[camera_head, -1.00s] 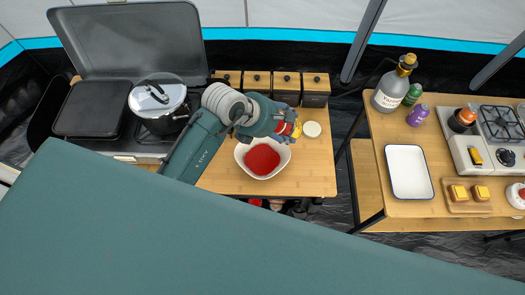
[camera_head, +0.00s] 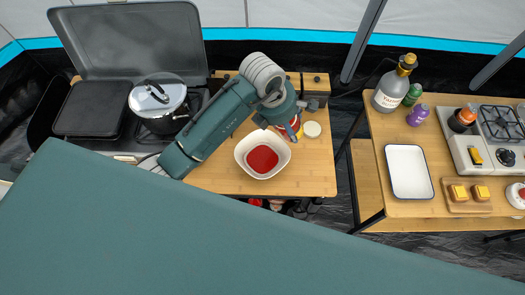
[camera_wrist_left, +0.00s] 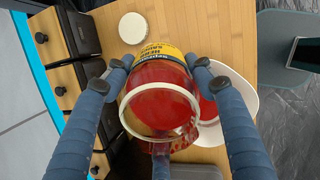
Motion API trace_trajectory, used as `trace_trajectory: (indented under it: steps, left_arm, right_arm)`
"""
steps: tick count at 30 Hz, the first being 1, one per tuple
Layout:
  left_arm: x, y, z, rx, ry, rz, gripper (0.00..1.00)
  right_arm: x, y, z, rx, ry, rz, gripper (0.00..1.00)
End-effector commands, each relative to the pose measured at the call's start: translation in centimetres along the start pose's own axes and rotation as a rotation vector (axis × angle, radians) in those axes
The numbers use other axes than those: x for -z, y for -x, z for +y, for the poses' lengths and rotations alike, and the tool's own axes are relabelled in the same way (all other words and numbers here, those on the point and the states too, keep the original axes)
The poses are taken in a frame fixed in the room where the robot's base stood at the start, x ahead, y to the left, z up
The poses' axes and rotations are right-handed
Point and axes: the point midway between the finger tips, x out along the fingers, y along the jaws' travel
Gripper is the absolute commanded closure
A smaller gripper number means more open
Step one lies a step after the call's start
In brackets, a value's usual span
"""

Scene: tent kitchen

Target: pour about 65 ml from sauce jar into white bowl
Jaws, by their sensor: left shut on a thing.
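The white bowl (camera_head: 241,149) stands on the wooden table with a pool of red sauce (camera_head: 262,159) in it. In the left wrist view part of the bowl (camera_wrist_left: 246,103) shows behind my right-hand finger. My left gripper (camera_wrist_left: 158,75) is shut on the sauce jar (camera_wrist_left: 158,78), a glass jar with red contents and a yellow label. The jar's open rim faces the wrist camera. In the head view the jar (camera_head: 296,127) is partly hidden under my left gripper (camera_head: 293,122), just beyond the bowl's upper right edge. I cannot tell whether it touches the table. My right gripper is not in view.
A round cream lid (camera_head: 312,130) lies right of the jar. A stove with a pot (camera_head: 158,100) stands left. A second table at right holds a white tray (camera_head: 408,172) and a bottle (camera_head: 391,90).

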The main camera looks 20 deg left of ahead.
Motion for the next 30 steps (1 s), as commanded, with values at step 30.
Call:
trace_trajectory:
  steps: [30]
  left_arm:
    - [-1.2,-0.9,0.3,0.081,-0.003,0.297,0.95]
  right_arm:
    - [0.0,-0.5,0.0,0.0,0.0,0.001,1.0]
